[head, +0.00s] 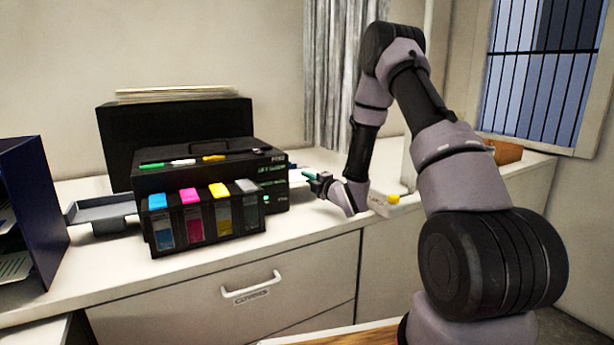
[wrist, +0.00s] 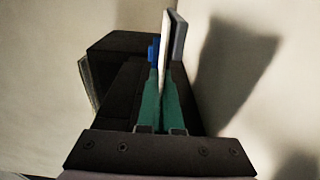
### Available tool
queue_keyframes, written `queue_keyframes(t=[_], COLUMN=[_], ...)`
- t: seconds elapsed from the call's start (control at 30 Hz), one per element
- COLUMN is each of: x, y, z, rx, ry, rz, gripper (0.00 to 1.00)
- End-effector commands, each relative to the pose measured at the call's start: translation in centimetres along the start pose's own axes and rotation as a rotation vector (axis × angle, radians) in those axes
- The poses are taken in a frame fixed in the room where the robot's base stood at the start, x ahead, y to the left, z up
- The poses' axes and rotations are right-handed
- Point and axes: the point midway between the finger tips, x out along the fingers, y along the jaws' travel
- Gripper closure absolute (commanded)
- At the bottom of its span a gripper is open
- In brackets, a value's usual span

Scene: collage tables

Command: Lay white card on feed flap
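My gripper (head: 312,178) is low over the counter at the right side of the black printer (head: 220,150). In the wrist view its green fingers (wrist: 161,110) are closed together on a thin white card (wrist: 164,45), seen almost edge-on. A pale patch of the card (head: 298,173) shows beside the fingers in the head view. A grey flap (head: 100,212) sticks out low at the printer's left side, well apart from my gripper. A grey panel (wrist: 178,38) lies beyond the card in the wrist view. I cannot tell for sure which part is the feed flap.
Ink tanks (head: 205,220) stand along the printer's front. Several pens (head: 183,162) lie on its top. A dark upright panel (head: 118,150) and a paper stack (head: 175,93) rise at the back. A blue holder (head: 30,205) stands far left. The counter's front strip (head: 190,268) is clear.

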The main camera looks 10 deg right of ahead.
Motion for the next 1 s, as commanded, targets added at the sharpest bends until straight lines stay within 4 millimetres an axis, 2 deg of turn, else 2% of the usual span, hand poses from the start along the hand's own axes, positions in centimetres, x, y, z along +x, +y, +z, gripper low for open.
queue_keyframes(t=[0.13, 0.17, 0.23, 0.53, 0.67, 1.0], x=[0.0, 0.0, 0.0, -0.1, -0.9, -7.4], y=[0.0, 0.0, 0.0, 0.0, -0.1, -0.1], z=[0.0, 0.0, 0.0, 0.0, 0.1, 0.1], rx=[0.0, 0.0, 0.0, 0.0, 0.001, 0.002], ry=[0.0, 0.0, 0.0, 0.0, -0.002, -0.003], rz=[0.0, 0.0, 0.0, 0.0, -0.003, -0.004], gripper=[1.0, 0.9, 0.64, 0.63, 0.63, 0.63])
